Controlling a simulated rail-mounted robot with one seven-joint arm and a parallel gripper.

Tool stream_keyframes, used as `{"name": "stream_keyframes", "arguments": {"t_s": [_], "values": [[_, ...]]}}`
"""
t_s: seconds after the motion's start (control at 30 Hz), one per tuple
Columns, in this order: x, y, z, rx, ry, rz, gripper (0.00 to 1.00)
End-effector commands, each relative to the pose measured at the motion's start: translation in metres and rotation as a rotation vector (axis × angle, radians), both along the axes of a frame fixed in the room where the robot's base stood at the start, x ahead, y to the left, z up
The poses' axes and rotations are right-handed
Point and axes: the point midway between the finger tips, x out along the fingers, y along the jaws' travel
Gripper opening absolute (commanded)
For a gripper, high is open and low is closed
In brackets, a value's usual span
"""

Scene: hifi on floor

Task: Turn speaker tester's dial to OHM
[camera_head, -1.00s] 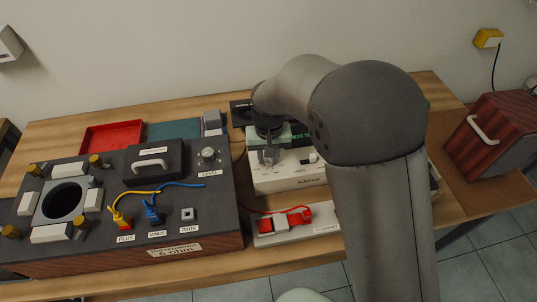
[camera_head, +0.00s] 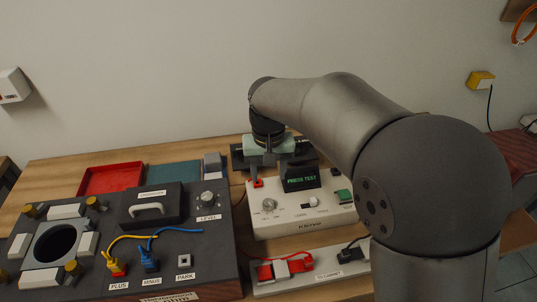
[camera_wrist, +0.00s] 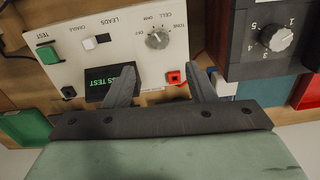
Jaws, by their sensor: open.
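The speaker tester (camera_head: 330,222) is a white box with a dark raised display reading PRESS TEST. Its dial (camera_head: 269,205) is a round silver knob on the left of the panel, uncovered in the head view. In the wrist view the dial (camera_wrist: 157,39) appears upside down, with small labels around it; I cannot surely tell which label its pointer meets. My gripper (camera_wrist: 165,74) is open and empty, its two fingers apart and pointing toward the dial area without touching the knob. In the head view my gripper (camera_head: 268,165) hangs over the tester's back edge, behind the dial.
A red socket (camera_wrist: 176,77) lies between the fingers in the wrist view. The green button (camera_head: 343,196) is at the panel's right. A dark box with a LEVEL knob (camera_head: 208,198) stands left. A cradle with red clips (camera_head: 286,268) lies in front.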

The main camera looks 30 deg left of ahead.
Motion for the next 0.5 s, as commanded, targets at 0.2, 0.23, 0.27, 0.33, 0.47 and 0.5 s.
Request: {"name": "stream_keyframes", "arguments": {"t_s": [0.2, 0.23, 0.27, 0.33, 0.47, 0.5], "values": [[0.001, 0.0, 0.042, 0.001, 0.0, -0.002, 0.51], [0.001, 0.0, 0.045, 0.001, 0.0, -0.002, 0.51], [0.001, 0.0, 0.049, 0.001, 0.0, -0.002, 0.51], [0.0, 0.0, 0.054, 0.001, 0.001, -0.002, 0.51], [0.0, 0.0, 0.059, 0.0, 0.0, -0.002, 0.51], [0.0, 0.0, 0.06, -0.001, 0.001, -0.002, 0.51]]}}
